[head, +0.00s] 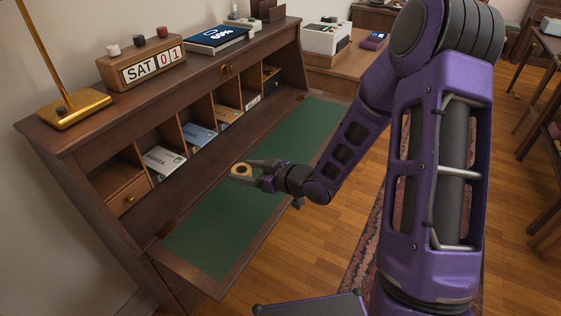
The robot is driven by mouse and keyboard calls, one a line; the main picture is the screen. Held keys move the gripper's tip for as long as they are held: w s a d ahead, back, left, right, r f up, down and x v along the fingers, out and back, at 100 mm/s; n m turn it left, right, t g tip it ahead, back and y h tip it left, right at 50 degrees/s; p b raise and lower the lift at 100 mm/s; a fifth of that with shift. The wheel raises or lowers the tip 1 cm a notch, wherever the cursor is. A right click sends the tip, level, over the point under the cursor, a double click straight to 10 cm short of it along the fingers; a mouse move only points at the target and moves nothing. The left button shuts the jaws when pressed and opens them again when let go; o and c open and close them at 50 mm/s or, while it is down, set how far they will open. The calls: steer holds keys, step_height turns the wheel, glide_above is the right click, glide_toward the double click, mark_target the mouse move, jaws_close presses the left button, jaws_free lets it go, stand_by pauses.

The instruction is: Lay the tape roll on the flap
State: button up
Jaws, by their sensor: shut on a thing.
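The tape roll (241,170) is a small tan ring with a dark centre. My gripper (244,174) is shut on it, reaching in from the right. The flap (208,238) is the lowered desk front, with a green inlay and a brown wooden border. The roll and gripper appear over the flap's middle, towards its inner side. I cannot tell how much gap there is between the roll and the green surface. My wrist and forearm hide part of the flap's outer edge.
The desk's pigeonholes hold papers, including an envelope (162,160). A brass lamp base (75,109), a calendar block (141,63) and a dark blue book (219,38) stand on top. The visible green surface is clear. A patterned rug (362,245) lies on the floor.

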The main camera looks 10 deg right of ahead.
mark_target(247, 204)
steer(key=shift+s+a+n+g+y, duration=0.15)
steer(key=shift+a+n+g+y, duration=0.05)
steer(key=shift+n+g+y, duration=0.1)
steer(key=shift+s+a+f, duration=0.1)
steer(key=shift+a+f, duration=0.05)
step_height(247, 204, down, 10)
steer(key=shift+s+r+b, duration=0.1)
steer(key=shift+r+b, duration=0.1)
steer(key=shift+b, duration=1)
steer(key=shift+f, duration=0.25)
steer(key=o, duration=1.3)
steer(key=shift+r, duration=0.1)
